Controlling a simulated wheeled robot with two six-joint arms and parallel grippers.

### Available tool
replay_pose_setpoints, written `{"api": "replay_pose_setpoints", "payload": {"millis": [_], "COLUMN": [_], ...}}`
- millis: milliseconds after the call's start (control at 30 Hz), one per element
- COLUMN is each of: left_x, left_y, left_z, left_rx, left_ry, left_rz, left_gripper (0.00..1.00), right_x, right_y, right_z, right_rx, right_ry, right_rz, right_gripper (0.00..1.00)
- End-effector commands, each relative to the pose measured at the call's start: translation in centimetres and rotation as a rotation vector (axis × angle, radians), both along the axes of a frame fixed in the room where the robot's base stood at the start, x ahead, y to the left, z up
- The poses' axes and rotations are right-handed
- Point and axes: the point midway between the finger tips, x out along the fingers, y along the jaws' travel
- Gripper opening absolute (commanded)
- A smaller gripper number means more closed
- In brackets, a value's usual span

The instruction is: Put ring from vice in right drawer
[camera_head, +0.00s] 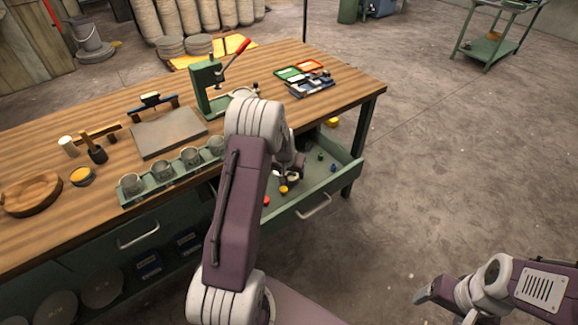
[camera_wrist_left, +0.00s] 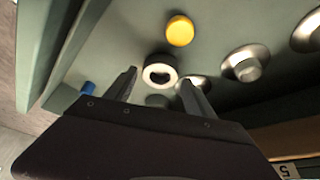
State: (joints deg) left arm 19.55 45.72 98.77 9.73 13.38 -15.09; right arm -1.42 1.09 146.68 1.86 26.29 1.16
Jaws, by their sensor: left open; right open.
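The right drawer (camera_head: 336,187) is pulled open below the table's right end. My left arm reaches over it, and my left gripper (camera_head: 286,176) is low inside the drawer, partly hidden by the arm. In the left wrist view this gripper (camera_wrist_left: 160,86) is open. A pale ring with a dark centre (camera_wrist_left: 159,72) shows just beyond and between its fingertips, not clamped. I cannot tell whether the ring rests on the drawer floor. A green tool with a red lever (camera_head: 208,76) stands on the table; I cannot tell if it is the vice. My right gripper (camera_head: 428,292) is open and empty.
The drawer holds a yellow knob (camera_wrist_left: 180,30), a blue piece (camera_wrist_left: 87,88) and metal round parts (camera_wrist_left: 245,64). On the table are a green rack of glasses (camera_head: 168,178), a grey plate (camera_head: 168,131) and a tool case (camera_head: 305,78).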

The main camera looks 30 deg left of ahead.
Motion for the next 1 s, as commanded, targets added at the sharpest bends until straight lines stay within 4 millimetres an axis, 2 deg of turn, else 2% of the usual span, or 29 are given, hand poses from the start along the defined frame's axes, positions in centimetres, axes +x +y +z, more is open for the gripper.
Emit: {"api": "replay_pose_setpoints", "payload": {"millis": [200, 300, 433, 600, 667, 767, 800, 867, 900, 1000], "left_x": [-2.0, -2.8, -3.5, -3.8, -4.1, -7.6, -10.1, -14.1, -16.7, -21.9], "left_y": [-0.4, -0.6, -0.8, -0.9, -1.5, -6.3, -8.8, -12.0, -13.6, -15.9], "left_z": [5.3, 7.3, 8.8, 9.3, 9.4, 9.7, 9.8, 9.8, 9.7, 9.4], "left_rx": [0.001, 0.002, 0.001, 0.000, -0.003, -0.027, -0.038, -0.050, -0.055, -0.058], "left_ry": [-0.005, -0.004, -0.002, -0.001, 0.004, 0.062, 0.098, 0.152, 0.187, 0.252], "left_rz": [0.002, 0.000, 0.001, 0.001, -0.006, -0.061, -0.092, -0.135, -0.161, -0.202], "left_gripper": [0.63, 0.63, 0.63, 0.63, 0.63, 0.63, 0.63, 0.63, 0.63, 0.63], "right_x": [0.0, 0.0, 0.0, 0.0, 0.0, 0.0, 0.0, 0.0, 0.0, 0.0], "right_y": [0.0, 0.0, 0.0, 0.0, 0.0, 0.0, 0.0, 0.0, 0.0, 0.0], "right_z": [0.5, 0.6, 0.7, 0.7, 0.7, 0.8, 0.7, 0.7, 0.7, 0.7], "right_rx": [0.000, 0.000, 0.000, 0.000, 0.000, 0.000, 0.000, 0.000, 0.000, 0.000], "right_ry": [0.000, 0.000, 0.000, 0.000, 0.000, 0.000, 0.000, 0.000, 0.000, 0.000], "right_rz": [0.000, 0.000, 0.000, 0.000, 0.000, 0.000, 0.000, 0.000, 0.000, 0.000], "right_gripper": [0.75, 0.75, 0.75, 0.75, 0.75, 0.75, 0.75, 0.75, 0.75, 0.75]}}
